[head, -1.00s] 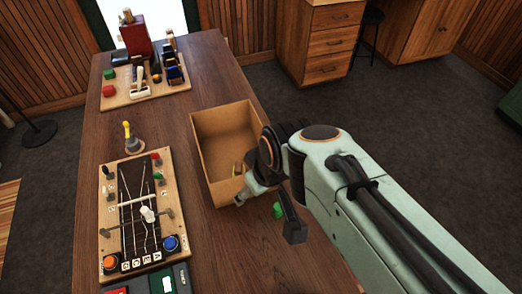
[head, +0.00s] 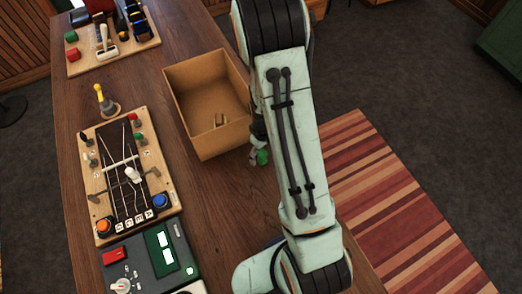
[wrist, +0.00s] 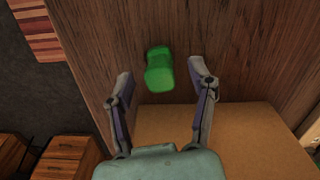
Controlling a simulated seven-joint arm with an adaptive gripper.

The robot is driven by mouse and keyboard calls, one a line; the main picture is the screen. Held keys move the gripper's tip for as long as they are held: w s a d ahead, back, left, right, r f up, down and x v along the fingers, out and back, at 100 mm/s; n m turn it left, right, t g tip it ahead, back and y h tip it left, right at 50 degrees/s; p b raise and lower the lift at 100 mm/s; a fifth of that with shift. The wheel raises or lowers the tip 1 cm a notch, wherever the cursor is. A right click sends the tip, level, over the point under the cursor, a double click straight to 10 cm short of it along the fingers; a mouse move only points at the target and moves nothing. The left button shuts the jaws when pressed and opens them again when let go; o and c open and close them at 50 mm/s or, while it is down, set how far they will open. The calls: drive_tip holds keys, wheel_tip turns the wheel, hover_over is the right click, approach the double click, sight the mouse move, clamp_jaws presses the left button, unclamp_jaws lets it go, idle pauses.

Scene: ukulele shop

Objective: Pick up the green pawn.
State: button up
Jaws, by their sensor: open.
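The green pawn (wrist: 159,69) is on the wooden table top (wrist: 240,60), just outside the cardboard box. In the wrist view it lies in the gap between the fingers of my gripper (wrist: 160,82), near the fingertips, with clear space on both sides. My gripper is open and holds nothing. In the head view the pawn (head: 262,157) shows as a small green patch at the box's near right corner, partly covered by my arm. Most of my gripper is hidden there behind the arm.
The table's edge is near the pawn.

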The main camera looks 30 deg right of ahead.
drive_tip(key=shift+f, duration=1)
drive_tip(key=c, duration=0.9)
drive_tip(key=shift+c, duration=0.2)
drive_tip(key=shift+r, duration=0.1)
